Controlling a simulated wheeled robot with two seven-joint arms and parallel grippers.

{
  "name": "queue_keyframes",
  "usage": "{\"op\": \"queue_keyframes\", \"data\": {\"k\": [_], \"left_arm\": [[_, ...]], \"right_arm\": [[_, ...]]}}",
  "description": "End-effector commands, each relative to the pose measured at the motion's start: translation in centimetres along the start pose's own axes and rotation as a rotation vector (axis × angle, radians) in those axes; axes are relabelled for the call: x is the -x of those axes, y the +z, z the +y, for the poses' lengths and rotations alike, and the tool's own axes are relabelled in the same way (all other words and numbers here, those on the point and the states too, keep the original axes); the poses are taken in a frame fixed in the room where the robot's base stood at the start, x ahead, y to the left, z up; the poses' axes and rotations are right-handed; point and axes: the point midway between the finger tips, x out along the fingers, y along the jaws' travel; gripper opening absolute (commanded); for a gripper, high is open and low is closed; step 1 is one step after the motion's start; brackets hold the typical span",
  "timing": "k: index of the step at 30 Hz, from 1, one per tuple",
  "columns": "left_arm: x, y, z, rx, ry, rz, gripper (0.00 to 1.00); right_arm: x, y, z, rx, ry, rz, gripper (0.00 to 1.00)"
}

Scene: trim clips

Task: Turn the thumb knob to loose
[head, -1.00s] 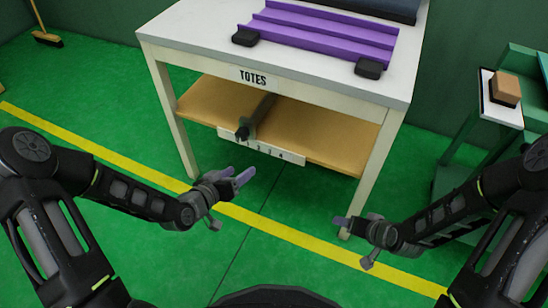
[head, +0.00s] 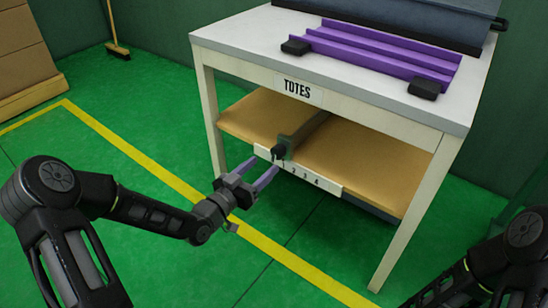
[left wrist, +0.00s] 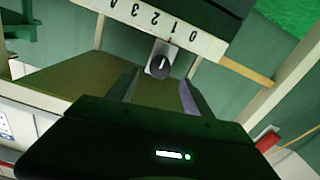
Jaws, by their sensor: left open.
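The dark thumb knob (head: 279,152) sits on a grey block at the front of the table's lower shelf, just above a white numbered strip (head: 318,180). In the left wrist view the knob (left wrist: 160,67) is a dark round face with a short white mark, and the strip (left wrist: 165,22) appears upside down. My left gripper (head: 262,170) is open and empty, its purple fingers pointing at the knob from the front left, apart from it. In the left wrist view the knob shows between and beyond the fingers. My right gripper is out of view.
A white table marked TOTES (head: 225,35) carries a purple channelled rail (head: 380,50) with black end blocks. Its tan lower shelf (head: 375,170) is behind the strip. A broom (head: 117,48) and brown boxes (head: 22,55) stand at the left. The green floor before the table is clear.

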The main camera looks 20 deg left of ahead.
Motion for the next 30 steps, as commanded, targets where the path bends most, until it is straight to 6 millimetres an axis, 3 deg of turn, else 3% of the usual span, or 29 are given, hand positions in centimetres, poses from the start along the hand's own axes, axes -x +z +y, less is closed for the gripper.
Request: {"op": "queue_keyframes", "data": {"k": [12,23,30], "left_arm": [[-5.8,0.2,0.0,0.001,0.000,0.001,0.59],[-6.4,0.0,0.0,0.001,0.000,0.000,0.59],[-6.3,0.0,0.0,0.001,0.000,0.000,0.39]], "right_arm": [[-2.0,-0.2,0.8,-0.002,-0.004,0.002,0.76],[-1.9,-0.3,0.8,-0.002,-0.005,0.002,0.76],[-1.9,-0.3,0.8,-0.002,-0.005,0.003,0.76]]}}
